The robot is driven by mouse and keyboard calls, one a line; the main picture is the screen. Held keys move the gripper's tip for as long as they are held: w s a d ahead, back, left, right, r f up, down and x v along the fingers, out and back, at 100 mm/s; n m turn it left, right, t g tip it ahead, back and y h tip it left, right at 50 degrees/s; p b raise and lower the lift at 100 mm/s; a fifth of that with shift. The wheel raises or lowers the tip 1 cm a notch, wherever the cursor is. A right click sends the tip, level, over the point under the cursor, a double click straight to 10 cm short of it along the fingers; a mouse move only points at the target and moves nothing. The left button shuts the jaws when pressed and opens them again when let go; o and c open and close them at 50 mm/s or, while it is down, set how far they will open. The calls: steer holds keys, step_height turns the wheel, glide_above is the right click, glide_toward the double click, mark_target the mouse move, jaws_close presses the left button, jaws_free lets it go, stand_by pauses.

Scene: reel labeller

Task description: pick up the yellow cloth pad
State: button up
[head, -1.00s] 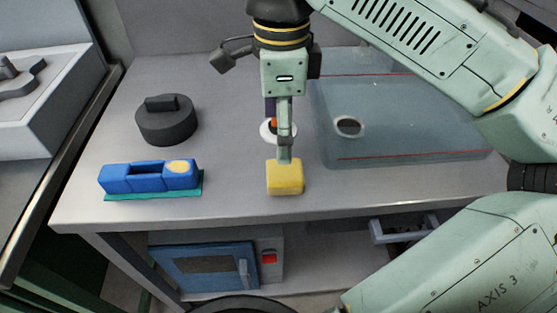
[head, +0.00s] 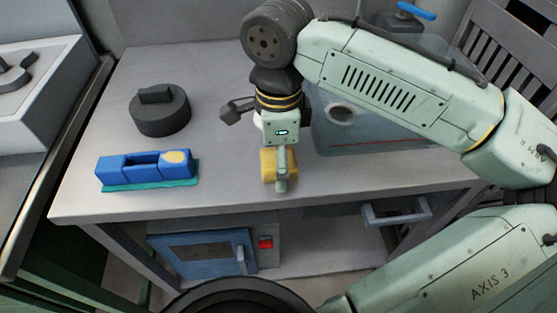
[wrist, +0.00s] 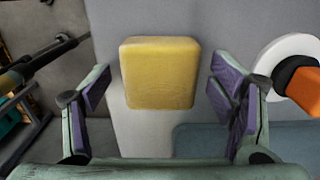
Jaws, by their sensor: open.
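The yellow cloth pad (head: 266,166) lies on the grey workbench near its front edge. In the head view my gripper (head: 282,186) is over it and partly hides it. In the wrist view the pad (wrist: 160,73) shows as a yellow block between and a little beyond the open fingers (wrist: 160,95). A gap shows between the pad and each purple-padded finger. The fingers are not touching it.
A blue block device (head: 146,170) on a teal base and a dark round weight (head: 160,110) stand to the left. A translucent blue-grey case (head: 335,135) is at the right. An orange-and-white item (wrist: 300,75) lies beside the right finger in the wrist view.

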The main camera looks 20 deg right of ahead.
steer(key=shift+c, duration=0.6)
steer(key=c, duration=1)
steer(key=shift+c, duration=0.2)
steer(key=shift+r, duration=0.45)
steer(key=shift+s+a+r+b, duration=0.1)
steer(key=shift+s+r+b, duration=0.2)
steer(key=shift+r, duration=0.35)
steer(key=shift+s+r+b, duration=0.15)
steer(key=shift+r+b, duration=0.1)
steer(key=shift+r, duration=0.35)
steer(key=s+a+b, duration=0.1)
steer(key=s+a, duration=0.1)
steer(key=s, duration=0.5)
steer(key=s+a+r+b, duration=0.1)
steer(key=s+a, duration=0.1)
steer(key=s, duration=0.5)
steer(key=shift+s+r, duration=0.25)
steer(key=shift+r, duration=0.05)
steer(key=o, duration=0.6)
steer(key=shift+c, duration=0.2)
steer(key=c, duration=0.5)
steer(key=shift+c, duration=0.2)
